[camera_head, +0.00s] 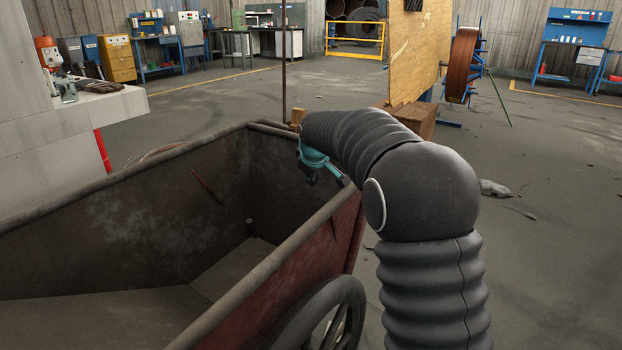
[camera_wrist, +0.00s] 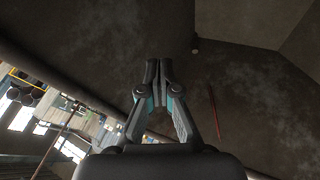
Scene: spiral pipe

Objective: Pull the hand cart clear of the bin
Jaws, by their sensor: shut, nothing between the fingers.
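The hand cart (camera_head: 275,286) is a large red-sided cart with a dark, worn, empty inside and a spoked wheel (camera_head: 335,318) on its near side. It fills the lower left of the head view. My gripper (camera_head: 325,180) hangs over the cart's far right corner, by the rim. In the wrist view my gripper (camera_wrist: 159,70) has its fingertips together with nothing between them, and the cart's inner wall (camera_wrist: 245,95) lies behind it. I cannot tell whether the gripper touches the rim. I cannot make out a bin apart from the cart.
A grey counter (camera_head: 60,135) with tools stands to the left of the cart. A plywood board (camera_head: 405,55), a wooden box (camera_head: 412,120) and a cable reel (camera_head: 462,65) stand beyond it. The floor at the right (camera_head: 560,200) is mostly open, with some small debris.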

